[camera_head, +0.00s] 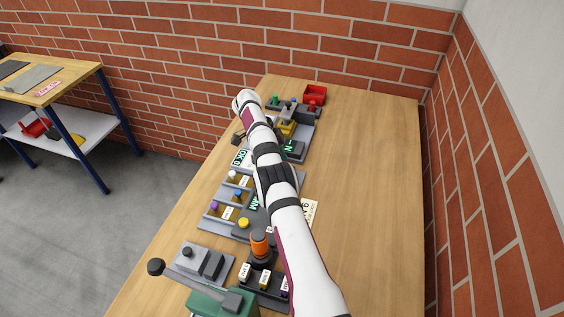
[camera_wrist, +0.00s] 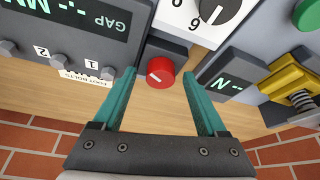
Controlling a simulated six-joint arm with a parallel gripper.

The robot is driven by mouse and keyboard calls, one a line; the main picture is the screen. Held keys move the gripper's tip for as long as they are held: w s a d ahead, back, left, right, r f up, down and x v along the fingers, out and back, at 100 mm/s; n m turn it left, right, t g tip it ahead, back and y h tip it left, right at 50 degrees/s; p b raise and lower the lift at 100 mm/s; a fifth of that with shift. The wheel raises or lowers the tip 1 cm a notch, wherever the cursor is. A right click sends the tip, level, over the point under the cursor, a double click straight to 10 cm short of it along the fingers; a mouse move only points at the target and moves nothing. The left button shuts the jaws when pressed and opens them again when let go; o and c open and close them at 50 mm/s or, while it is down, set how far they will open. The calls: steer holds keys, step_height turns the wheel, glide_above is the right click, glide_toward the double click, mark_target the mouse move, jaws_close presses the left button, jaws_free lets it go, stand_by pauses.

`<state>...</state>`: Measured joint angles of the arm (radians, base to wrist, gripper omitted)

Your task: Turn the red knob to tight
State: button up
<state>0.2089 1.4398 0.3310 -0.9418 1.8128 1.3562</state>
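In the wrist view a round red knob (camera_wrist: 160,72) with a pale pointer mark sits on a dark grey block between two display panels. My gripper (camera_wrist: 162,78) has two teal fingers spread apart, one on each side of the knob. A gap shows between the fingers and the knob, and nothing is held. The word tight cannot be read in either view. In the head view my arm reaches over the left side of the bench, and I cannot make out the gripper or this knob there.
Near the knob are a GAP display (camera_wrist: 75,15), a black dial (camera_wrist: 218,8), an N display (camera_wrist: 230,80) and a yellow clamp with a spring (camera_wrist: 292,85). In the head view, devices line the left of the wooden bench (camera_head: 370,180). Its right side is clear beside a brick wall.

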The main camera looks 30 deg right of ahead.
steer(key=shift+r, duration=0.15)
steer(key=r, duration=0.4)
steer(key=shift+s+d+r, duration=0.15)
steer(key=shift+d, duration=0.05)
steer(key=s+d+r, duration=0.6)
steer(key=s+d, duration=0.1)
steer(key=s, duration=0.2)
steer(key=shift+r, duration=0.25)
